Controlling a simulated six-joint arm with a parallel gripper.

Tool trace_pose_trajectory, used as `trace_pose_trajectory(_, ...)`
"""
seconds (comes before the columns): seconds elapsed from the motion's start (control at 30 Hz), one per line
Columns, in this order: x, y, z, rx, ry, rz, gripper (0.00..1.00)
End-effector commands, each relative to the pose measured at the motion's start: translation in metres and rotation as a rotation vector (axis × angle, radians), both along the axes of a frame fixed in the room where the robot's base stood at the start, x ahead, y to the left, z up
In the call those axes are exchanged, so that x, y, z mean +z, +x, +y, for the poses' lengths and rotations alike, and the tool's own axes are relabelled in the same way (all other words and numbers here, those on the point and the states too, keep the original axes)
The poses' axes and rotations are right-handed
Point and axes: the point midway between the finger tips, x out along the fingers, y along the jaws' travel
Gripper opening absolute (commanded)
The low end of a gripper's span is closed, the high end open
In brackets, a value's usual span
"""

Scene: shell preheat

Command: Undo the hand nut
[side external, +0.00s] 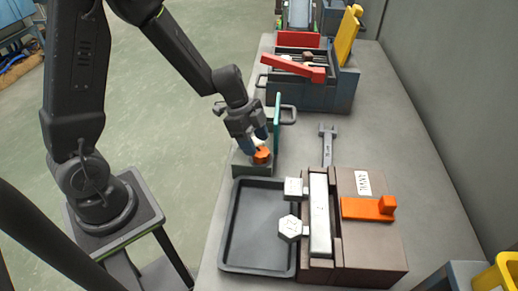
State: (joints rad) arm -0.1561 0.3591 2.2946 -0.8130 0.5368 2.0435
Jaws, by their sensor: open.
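The orange hand nut (261,157) sits on a small dark green block (243,168) at the near left edge of the bench, beside an upright green plate (277,118).
A black tray (232,263) lies in front, beside a brown block marked ANVIL (376,250) with an orange handle (368,208). A wrench (327,146) lies behind. A blue-grey toolbox (340,96) with a red bar stands further back. The bench's right side is clear.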

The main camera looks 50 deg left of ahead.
Motion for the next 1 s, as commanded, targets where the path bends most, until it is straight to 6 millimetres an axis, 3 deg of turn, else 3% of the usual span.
trace_pose_trajectory(0.23, -0.026, 0.004, -0.010, 0.000, 0.000, 0.001, 0.57)
trace_pose_trajectory(0.6, -0.030, 0.005, -0.011, 0.000, 0.001, 0.000, 0.57)
trace_pose_trajectory(1.0, -0.029, 0.005, -0.011, 0.001, 0.001, 0.000, 0.23)
